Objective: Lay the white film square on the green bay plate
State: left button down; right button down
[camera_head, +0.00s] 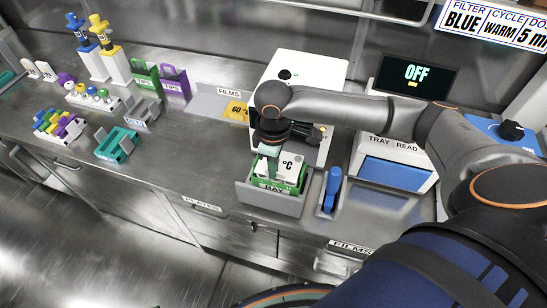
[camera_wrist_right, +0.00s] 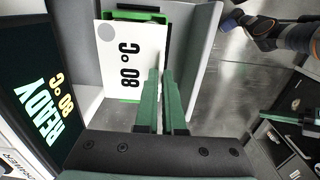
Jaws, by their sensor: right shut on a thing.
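The white film square, printed "80 °C", shows in the right wrist view (camera_wrist_right: 115,70) and in the head view (camera_head: 292,163). My right gripper (camera_wrist_right: 162,72) is shut on its edge; in the head view the gripper (camera_head: 270,150) is just above the bay. The green bay plate (camera_wrist_right: 148,8) lies beneath the film inside the grey bay. It also shows in the head view (camera_head: 277,182). The film covers much of the plate, and I cannot tell whether they touch.
Grey walls of the bay (camera_head: 262,201) surround the plate. A blue-handled tool (camera_head: 332,188) stands close on the right, before the tray reader (camera_head: 393,172). A white machine (camera_head: 310,65) stands behind; a "READY 80 °C" screen (camera_wrist_right: 40,105) shows beside the bay.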

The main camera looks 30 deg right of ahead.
jog(key=shift+f, duration=1)
jog(key=c, duration=0.9)
grip_release()
jog(key=shift+c, duration=0.2)
jog(key=shift+r, duration=0.1)
notch_tip(320, 180, up, 12)
jog(key=shift+r, duration=0.25)
jog(key=shift+s+f, duration=0.1)
